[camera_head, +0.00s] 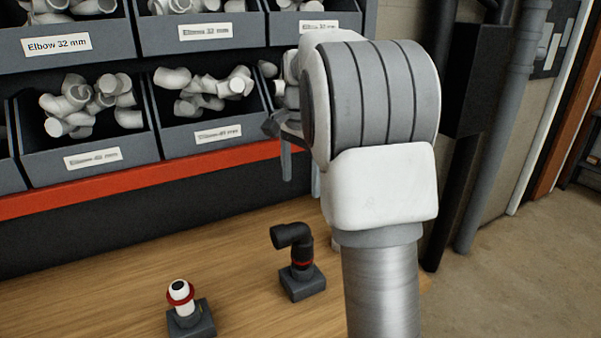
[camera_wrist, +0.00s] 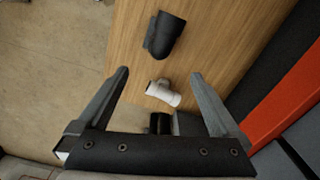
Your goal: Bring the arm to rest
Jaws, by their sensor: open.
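My gripper (camera_wrist: 158,74) is open and empty in the wrist view, its two dark fingers spread apart above the wooden bench (camera_wrist: 212,40). In the head view my arm rises on the right, and the gripper (camera_head: 300,180) is mostly hidden behind it, in front of the bins. Seen between and past the fingers are a white pipe elbow (camera_wrist: 163,93) and a black fitting (camera_wrist: 166,36), both apart from the fingers.
On the bench (camera_head: 240,265) stand a black elbow (camera_head: 290,238) on a dark block and a white, red-ringed pipe stub (camera_head: 180,292) on another block. Bins of white elbows (camera_head: 88,158) line the back above a red rail (camera_head: 150,178). Bare floor (camera_head: 520,270) lies right.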

